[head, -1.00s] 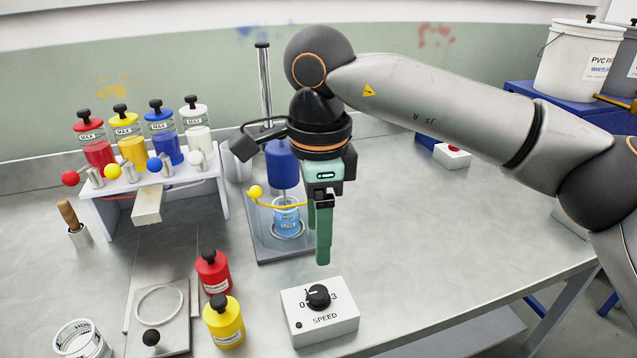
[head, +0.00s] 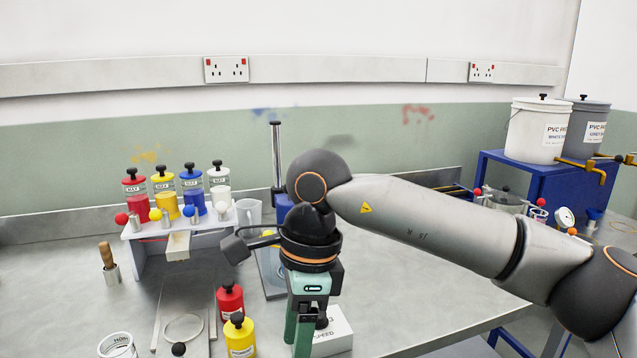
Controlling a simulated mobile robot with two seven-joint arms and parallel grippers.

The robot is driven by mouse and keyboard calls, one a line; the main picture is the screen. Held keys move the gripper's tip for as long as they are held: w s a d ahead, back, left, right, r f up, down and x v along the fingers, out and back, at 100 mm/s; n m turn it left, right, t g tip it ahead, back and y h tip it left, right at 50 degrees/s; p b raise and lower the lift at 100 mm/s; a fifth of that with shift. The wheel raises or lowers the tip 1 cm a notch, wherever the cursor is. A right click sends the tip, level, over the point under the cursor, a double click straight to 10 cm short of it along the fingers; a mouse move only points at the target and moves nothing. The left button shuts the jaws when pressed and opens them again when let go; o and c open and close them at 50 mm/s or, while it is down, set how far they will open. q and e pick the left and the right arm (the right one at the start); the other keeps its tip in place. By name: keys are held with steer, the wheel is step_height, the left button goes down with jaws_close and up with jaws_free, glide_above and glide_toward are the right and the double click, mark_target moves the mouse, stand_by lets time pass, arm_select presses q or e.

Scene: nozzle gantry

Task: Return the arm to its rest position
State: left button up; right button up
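My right arm comes in from the right, and its green-fingered gripper (head: 300,338) points down over the bench. It hangs in front of the left part of the white SPEED box (head: 337,340) and hides much of its dial. The two fingers overlap in this view, so their gap is unclear; no held object shows. My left gripper is not in view.
The red bottle (head: 230,301) and yellow bottle (head: 239,338) stand just left of the gripper. Behind it is the mixer stand (head: 277,160), partly hidden by the arm. A rack (head: 150,246) with several colour bottles stands left. Buckets (head: 537,131) sit on a blue stand (head: 510,167) at right.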

steer(key=s+a+r+m+g+y+p, duration=0.1)
steer(key=s+a+m+g+y+p, duration=0.1)
steer(key=s+a+g+y, duration=0.75)
step_height(320, 180, up, 6)
steer(key=w+a+m+t+y+p, duration=0.2)
steer(key=a+m+y, duration=0.1)
steer(key=m+y, duration=0.35)
steer(key=w+d+f+m+t+y+p, duration=0.1)
steer(key=w+d+m+t+y, duration=0.3)
steer(key=m+t, duration=0.55)
steer(key=w+d+m+t+y+p, duration=0.1)
steer(key=w+d+m+t, duration=0.2)
steer(key=w+m+t, duration=0.45)
steer(key=w+d+f+m+t+h+p, duration=0.2)
steer(key=d+f+m+t+h, duration=0.9)
steer(key=f+m, duration=0.7)
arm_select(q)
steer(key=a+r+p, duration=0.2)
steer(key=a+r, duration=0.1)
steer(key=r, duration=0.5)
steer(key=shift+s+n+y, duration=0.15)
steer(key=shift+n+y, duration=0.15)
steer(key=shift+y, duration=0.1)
arm_select(e)
steer(key=s+d+f+m+g+h, duration=0.9)
steer(key=s+d+f, duration=0.5)
steer(key=s+f, duration=0.4)
steer(key=shift+s+d+f+m+g, duration=0.15)
steer(key=shift+f+m+g, duration=0.25)
steer(key=shift+m+g, duration=0.35)
